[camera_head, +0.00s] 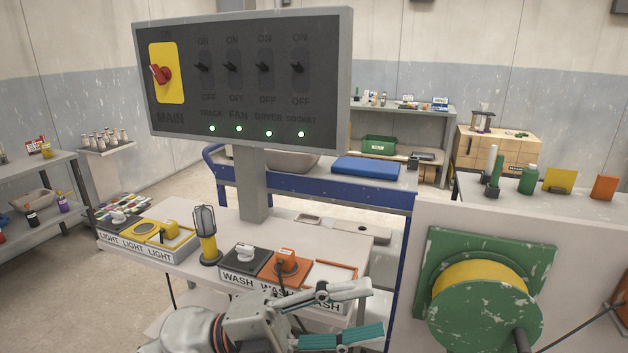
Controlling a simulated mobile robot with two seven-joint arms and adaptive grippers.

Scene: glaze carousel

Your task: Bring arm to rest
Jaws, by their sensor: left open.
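My left gripper (374,309) is at the bottom centre, open, with its two teal-padded fingers spread apart and pointing right. Nothing shows between the fingers. It is in front of the right end of the white table (190,262), near the WASH trays, and covers part of their front label. My left arm comes in from the bottom edge. My right gripper is not in view.
A grey switch panel (240,140) with a red main knob (161,74) and lit green lamps stands on a post above the table. A caged lamp (206,235) stands near the WASH trays (283,268). A green-and-yellow reel (485,305) is at right.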

